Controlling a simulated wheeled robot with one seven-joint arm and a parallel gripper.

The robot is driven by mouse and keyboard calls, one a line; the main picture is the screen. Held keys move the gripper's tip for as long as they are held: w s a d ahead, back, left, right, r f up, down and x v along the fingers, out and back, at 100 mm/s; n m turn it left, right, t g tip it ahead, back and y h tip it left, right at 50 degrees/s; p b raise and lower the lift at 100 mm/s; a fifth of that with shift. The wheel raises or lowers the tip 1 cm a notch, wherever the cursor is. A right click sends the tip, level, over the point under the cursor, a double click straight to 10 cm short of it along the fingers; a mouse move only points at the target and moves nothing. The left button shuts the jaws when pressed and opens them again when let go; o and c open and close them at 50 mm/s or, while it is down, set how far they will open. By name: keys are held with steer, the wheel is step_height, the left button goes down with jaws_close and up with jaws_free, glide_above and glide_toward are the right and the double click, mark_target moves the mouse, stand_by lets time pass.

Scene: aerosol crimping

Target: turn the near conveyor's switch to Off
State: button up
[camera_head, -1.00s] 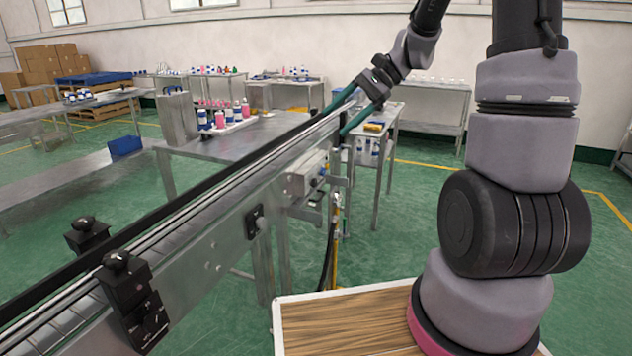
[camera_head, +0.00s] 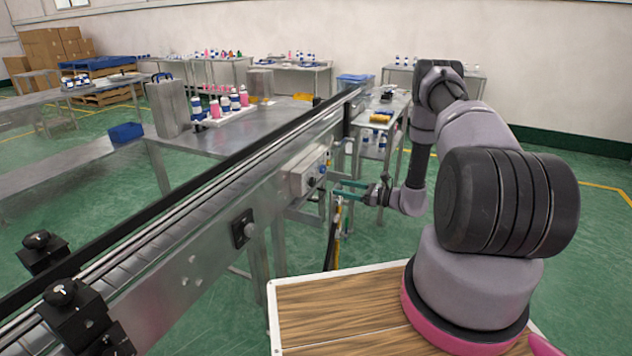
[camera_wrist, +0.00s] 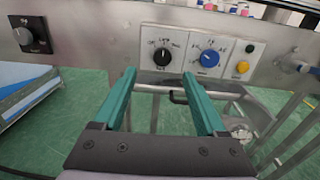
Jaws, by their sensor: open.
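The near conveyor (camera_head: 215,215) runs diagonally across the head view. On its side is a grey control box (camera_head: 308,172). In the wrist view, its white panel (camera_wrist: 180,38) carries a black knob (camera_wrist: 162,56) with small labels around it; I cannot tell its setting surely. To its right is a blue dial (camera_wrist: 209,58). My gripper (camera_head: 350,189) is open and empty, in front of and below the box. Its two teal fingers (camera_wrist: 159,73) point towards the panel, apart from it, with the black knob showing just above the gap between the tips.
A separate black knob plate (camera_wrist: 30,36) is on the conveyor side further left. Rails and legs stand below the box. A side table (camera_head: 395,105) stands behind my arm.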

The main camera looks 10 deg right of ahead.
mark_target(314, 183)
steer(key=x, duration=0.7)
steer(key=f+x, duration=0.1)
steer(key=x, duration=0.2)
steer(key=shift+w+a, duration=0.1)
steer(key=shift+w, duration=0.35)
jaws_close()
